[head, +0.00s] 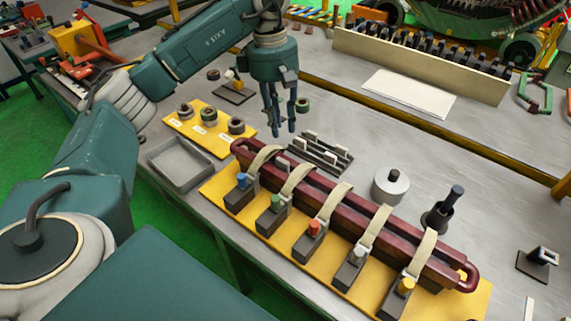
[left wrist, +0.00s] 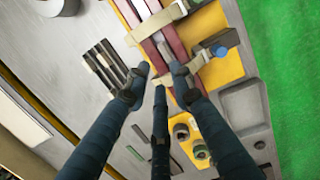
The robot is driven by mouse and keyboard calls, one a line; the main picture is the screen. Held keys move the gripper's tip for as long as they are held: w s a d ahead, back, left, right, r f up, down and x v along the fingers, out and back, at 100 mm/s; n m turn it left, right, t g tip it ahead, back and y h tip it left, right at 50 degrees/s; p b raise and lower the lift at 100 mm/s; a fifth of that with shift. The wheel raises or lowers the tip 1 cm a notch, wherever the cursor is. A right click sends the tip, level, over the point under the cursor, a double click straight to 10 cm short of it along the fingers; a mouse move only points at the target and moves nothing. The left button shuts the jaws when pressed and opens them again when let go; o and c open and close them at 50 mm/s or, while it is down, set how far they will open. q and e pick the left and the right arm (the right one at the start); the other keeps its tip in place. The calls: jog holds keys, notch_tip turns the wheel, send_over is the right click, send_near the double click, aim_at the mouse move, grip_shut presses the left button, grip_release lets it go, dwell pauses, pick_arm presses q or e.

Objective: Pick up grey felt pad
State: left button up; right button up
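A dark slotted rack (head: 322,153) stands on the bench, with several pale grey flat pieces (head: 312,136) upright in it. They look like the felt pads, but the material cannot be told. The rack also shows in the left wrist view (left wrist: 104,66), left of the fingers. My left gripper (head: 281,130) points down just behind and left of the rack, above the bench. In the left wrist view its fingers (left wrist: 158,84) are spread with nothing between them. The fingertips overlap the maroon coil in that view, and contact cannot be judged. My right gripper is not in view.
A maroon coil (head: 372,228) with cream straps lies on a yellow board in front of the rack. Several colour-topped clamps (head: 313,240) line it. A grey tray (head: 180,163) and a yellow board with rings (head: 207,118) are left. A metal cylinder (head: 390,187) stands right.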

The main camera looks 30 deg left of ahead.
pick_arm(q)
jog(key=p, duration=0.1)
send_over(283, 160)
jog(key=f, duration=0.5)
jog(key=shift+w+a+f, duration=0.1)
jog(key=shift+w+a, duration=0.1)
jog(key=shift+w, duration=0.05)
jog(key=shift+f+p, duration=0.4)
jog(key=shift+p, duration=0.15)
notch_tip(283, 160, down, 4)
jog(key=shift+s+d+r+p, duration=0.15)
jog(key=shift+r+p, duration=0.1)
jog(key=shift+p, duration=0.7)
jog(key=shift+f, duration=0.5)
jog(key=c, duration=0.4)
